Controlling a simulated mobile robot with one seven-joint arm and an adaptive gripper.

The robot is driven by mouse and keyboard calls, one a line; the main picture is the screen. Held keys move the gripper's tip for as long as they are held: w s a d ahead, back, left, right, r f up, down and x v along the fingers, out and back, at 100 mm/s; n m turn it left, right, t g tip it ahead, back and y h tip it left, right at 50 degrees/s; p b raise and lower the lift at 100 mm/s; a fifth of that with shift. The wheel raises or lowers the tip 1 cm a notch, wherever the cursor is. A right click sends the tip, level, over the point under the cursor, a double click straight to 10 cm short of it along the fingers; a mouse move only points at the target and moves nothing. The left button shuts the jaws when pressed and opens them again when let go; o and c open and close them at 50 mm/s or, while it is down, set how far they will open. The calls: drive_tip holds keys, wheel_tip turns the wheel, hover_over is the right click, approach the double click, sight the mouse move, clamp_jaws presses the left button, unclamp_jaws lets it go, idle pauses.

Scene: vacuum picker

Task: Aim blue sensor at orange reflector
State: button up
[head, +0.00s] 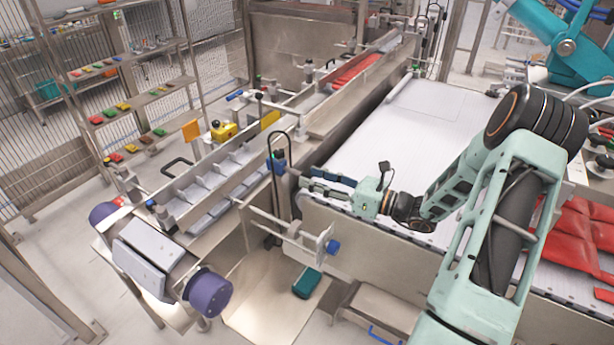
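An orange square plate (190,131), which looks like the reflector, stands upright on the far side of the narrow conveyor. A small blue block (277,165), which may be the blue sensor, sits on the near side of that conveyor beside a black cable loop. Its exact facing is too small to tell. My gripper (306,184) reaches in from the right, over the near edge of the white belt. Its tip is close to the right of the blue block; I cannot tell whether they touch.
The wide white belt (435,120) lies behind my arm, with red packs (575,235) at the right. A bracket with a blue knob (333,247) juts out below my gripper. A yellow box (223,131) stands beside the narrow conveyor. A teal robot arm (570,45) is at the upper right.

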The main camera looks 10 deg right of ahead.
drive_tip(key=v, duration=0.9)
drive_tip(key=shift+s, duration=0.15)
drive_tip(key=shift+d, duration=0.1)
